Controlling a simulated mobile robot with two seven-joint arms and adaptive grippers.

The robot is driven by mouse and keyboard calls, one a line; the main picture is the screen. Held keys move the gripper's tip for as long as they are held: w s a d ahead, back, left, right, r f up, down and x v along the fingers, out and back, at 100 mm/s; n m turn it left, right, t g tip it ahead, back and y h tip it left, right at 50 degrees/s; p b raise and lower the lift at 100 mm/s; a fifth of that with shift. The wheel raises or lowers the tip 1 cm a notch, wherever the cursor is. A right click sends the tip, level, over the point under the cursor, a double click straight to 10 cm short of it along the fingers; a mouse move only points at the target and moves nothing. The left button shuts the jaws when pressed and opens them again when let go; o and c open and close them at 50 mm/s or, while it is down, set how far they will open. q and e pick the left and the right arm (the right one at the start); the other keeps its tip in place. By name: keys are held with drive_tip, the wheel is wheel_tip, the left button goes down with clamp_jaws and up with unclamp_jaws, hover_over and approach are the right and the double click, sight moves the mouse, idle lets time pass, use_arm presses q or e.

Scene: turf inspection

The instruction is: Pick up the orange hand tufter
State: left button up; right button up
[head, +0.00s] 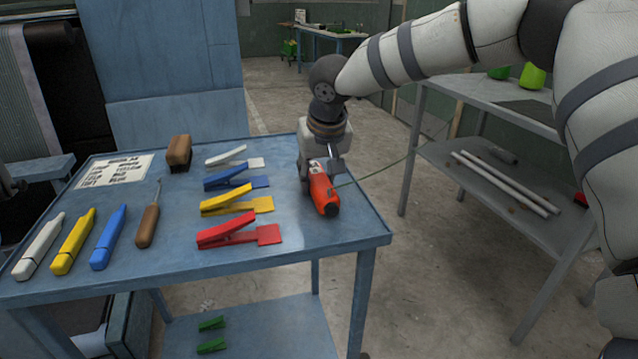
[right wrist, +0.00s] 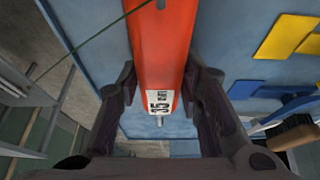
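The orange hand tufter (head: 323,190) is at the right end of the blue table, its dark end toward me. In the right wrist view the orange body (right wrist: 162,45) carries a white label reading 35 and a small metal tip. My right gripper (head: 322,168) points down over it. In the wrist view its two dark fingers (right wrist: 160,85) lie along both sides of the body and appear to touch it. I cannot tell whether the tufter is clear of the tabletop.
The blue table (head: 290,247) also holds white, yellow, blue and red clamp-like tools (head: 240,230), several coloured markers (head: 73,242), a wooden-handled awl (head: 148,222), a brown block (head: 179,153) and a printed sign (head: 115,170). A grey shelf unit (head: 490,185) stands at right. A thin cord runs from the tufter.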

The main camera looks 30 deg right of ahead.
drive_tip(key=shift+f, duration=0.2)
clamp_jaws()
